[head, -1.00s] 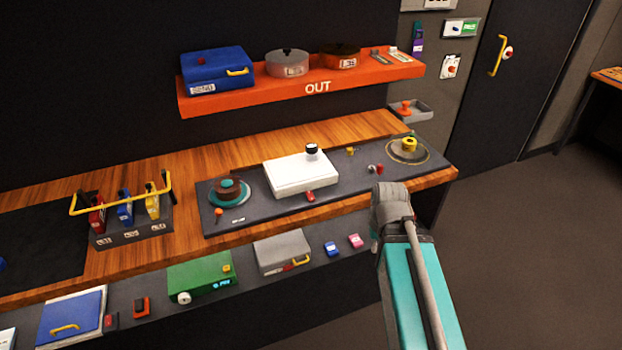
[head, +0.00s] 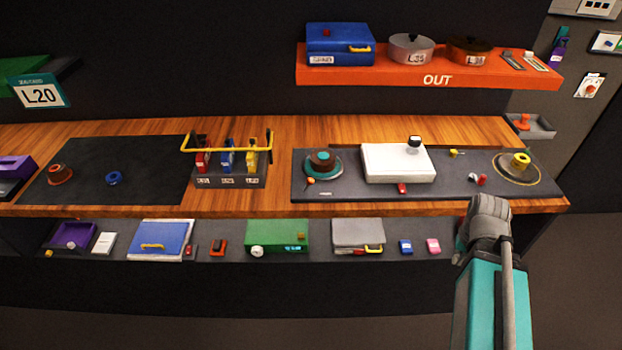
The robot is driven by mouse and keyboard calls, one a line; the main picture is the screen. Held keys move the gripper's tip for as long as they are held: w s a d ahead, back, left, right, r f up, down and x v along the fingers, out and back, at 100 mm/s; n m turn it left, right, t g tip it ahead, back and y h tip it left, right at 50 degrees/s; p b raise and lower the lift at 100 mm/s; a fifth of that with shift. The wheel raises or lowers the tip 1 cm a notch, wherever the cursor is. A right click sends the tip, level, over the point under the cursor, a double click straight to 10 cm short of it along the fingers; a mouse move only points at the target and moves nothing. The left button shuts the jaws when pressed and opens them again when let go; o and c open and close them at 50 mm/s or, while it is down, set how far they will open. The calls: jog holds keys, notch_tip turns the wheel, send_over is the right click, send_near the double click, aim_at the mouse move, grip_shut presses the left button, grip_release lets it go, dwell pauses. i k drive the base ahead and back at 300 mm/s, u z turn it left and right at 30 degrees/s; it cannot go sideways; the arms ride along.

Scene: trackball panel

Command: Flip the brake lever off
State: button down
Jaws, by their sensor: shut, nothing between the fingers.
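The dark panel (head: 450,188) lies on the right part of the wooden counter. A small orange-tipped lever (head: 310,181) stands at its left, in front of a brown knob (head: 322,161) on a teal disc. A red piece (head: 402,188) sits at the front of a white box (head: 385,165), which has a dark-topped knob (head: 414,143). I cannot tell which part is the brake lever or its setting. My arm rises at the lower right, in front of the counter. My gripper's fingers do not show.
A yellow-barred rack (head: 230,181) stands left of the panel. A yellow knob on a round base (head: 517,170) is at the panel's right end. An orange shelf (head: 400,76) hangs above. A lower ledge holds a green box (head: 277,236) and a grey case (head: 357,236).

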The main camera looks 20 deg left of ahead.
aim_at(310, 181)
jog(key=z, duration=0.25)
jog(key=k, duration=1.5)
jog(key=u, duration=0.5)
jog(key=i, duration=0.95)
